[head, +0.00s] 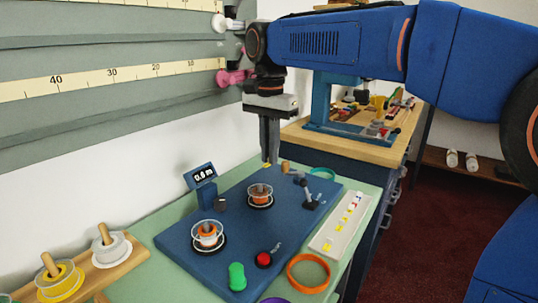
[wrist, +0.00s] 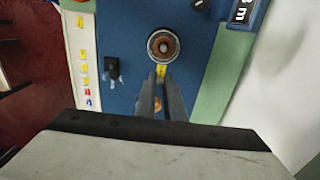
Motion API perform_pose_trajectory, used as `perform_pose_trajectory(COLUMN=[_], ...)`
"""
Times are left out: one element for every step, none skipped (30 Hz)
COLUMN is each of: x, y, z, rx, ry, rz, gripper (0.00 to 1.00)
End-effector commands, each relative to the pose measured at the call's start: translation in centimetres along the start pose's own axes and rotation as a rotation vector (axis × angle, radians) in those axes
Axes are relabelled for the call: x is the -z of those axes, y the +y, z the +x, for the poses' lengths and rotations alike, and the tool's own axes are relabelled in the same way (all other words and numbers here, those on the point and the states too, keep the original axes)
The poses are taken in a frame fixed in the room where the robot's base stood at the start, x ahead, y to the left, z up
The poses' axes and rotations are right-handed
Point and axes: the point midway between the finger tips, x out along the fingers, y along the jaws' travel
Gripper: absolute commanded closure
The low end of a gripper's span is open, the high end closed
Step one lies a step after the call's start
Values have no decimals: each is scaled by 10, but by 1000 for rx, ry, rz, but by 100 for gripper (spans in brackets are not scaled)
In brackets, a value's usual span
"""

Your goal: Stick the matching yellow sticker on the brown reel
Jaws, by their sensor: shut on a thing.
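My gripper (head: 268,163) is shut on a small yellow sticker (head: 267,166), which shows at its fingertips in the wrist view (wrist: 161,70). The brown reel (head: 260,192) sits on the blue board, with a clear rim and a spindle through its middle. In the head view the fingertips are above and behind it. In the wrist view the sticker appears close to the reel's near rim (wrist: 163,45); I cannot tell the exact gap. The white sticker strip (head: 329,237) carries several coloured stickers, yellow ones among them, and shows at the left of the wrist view (wrist: 95,97).
An orange and white reel (head: 207,234) stands nearer on the blue board (head: 185,244). A display (head: 201,176), a red button (head: 263,260), a green object (head: 237,277) and a dark lever device (head: 309,202) stand around. An orange ring (head: 308,287) lies by the strip.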

Motion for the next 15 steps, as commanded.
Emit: perform_pose_trajectory(x=[0, 0, 0, 0, 0, 0, 0, 0, 0, 0, 0, 0, 0, 0, 0], y=[0, 0, 0, 1, 1, 0, 0, 0, 1, 1, 1, 0, 0, 0, 0], z=[1, 3, 5, 7, 9, 12, 15, 18, 22, 24, 27, 30, 33, 35, 38], rx=[0, -1, -2, -2, -2, -2, -1, -1, -2, -2, -2, -1, -1, -2, -2], ry=[0, 0, -1, -1, -1, -1, 0, 0, -1, -1, -1, 0, 0, -1, -1], rz=[0, 0, 0, 0, 0, 0, 0, 0, 0, 0, 0, 0, 0, 0, 0], gripper=[100, 100, 100, 100, 100, 100, 100, 100, 100, 100, 100, 100, 100, 100, 100])
